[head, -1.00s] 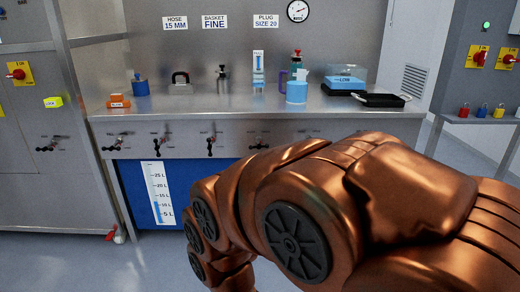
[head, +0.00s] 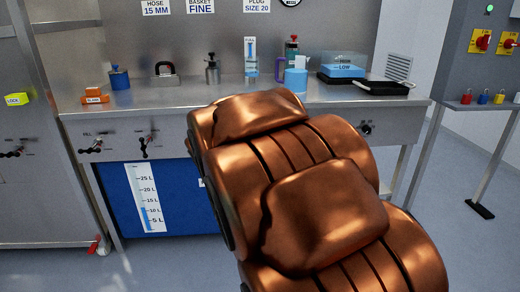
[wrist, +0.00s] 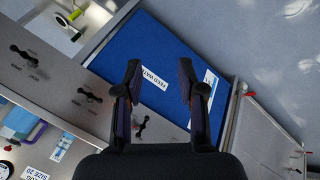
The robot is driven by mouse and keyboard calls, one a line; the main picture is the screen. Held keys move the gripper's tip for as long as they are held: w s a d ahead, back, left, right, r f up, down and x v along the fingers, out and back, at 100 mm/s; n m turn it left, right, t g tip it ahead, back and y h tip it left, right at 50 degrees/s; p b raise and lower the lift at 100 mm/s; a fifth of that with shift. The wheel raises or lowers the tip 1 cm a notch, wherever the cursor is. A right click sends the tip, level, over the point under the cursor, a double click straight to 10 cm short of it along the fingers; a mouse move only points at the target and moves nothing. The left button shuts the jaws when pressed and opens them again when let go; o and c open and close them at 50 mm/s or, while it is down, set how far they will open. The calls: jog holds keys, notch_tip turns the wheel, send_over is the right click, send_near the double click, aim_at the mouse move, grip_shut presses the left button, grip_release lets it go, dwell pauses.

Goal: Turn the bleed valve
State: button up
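Several black lever valves sit in a row on the grey panel under the bench. In the head view one is at the left (head: 92,148), one beside it (head: 148,143) and one at the right (head: 366,129). My arm hides those between. Their small labels are mostly unreadable, so I cannot tell which is the bleed valve.
A blue feed water panel (wrist: 185,50) with a litre gauge (head: 150,197) lies below the valves. A red handle (head: 95,245) is low at the left. The bench top (head: 180,95) holds bottles, a padlock-like block and a black tray (head: 383,88). Open floor is at right.

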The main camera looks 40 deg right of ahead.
jog(key=w+d+r+n+t+h+b, duration=0.2)
jog(key=w+d+r+t, duration=0.1)
jog(key=w+d, duration=0.55)
jog(key=w+d+r+n+t+h+b, duration=0.25)
jog(key=w+d, duration=0.25)
jog(key=d, duration=0.7)
jog(key=shift+w+d+f+n+t+y+b, duration=0.95)
jog(key=shift+w+d+f+n+b, duration=0.3)
jog(key=shift+w+d+n, duration=0.75)
jog(key=shift+w+d+f+n+t+y+b, duration=1)
jog(key=shift+w+d+f+n, duration=0.45)
jog(key=shift+w, duration=1)
jog(key=shift+w+d+f+n+t+y+b, duration=0.8)
jog(key=shift+w+d+f+n+t+b, duration=0.4)
jog(key=shift+w+d+n, duration=0.8)
jog(key=shift+w+a, duration=0.2)
jog(key=shift+a, duration=0.15)
grip_shut()
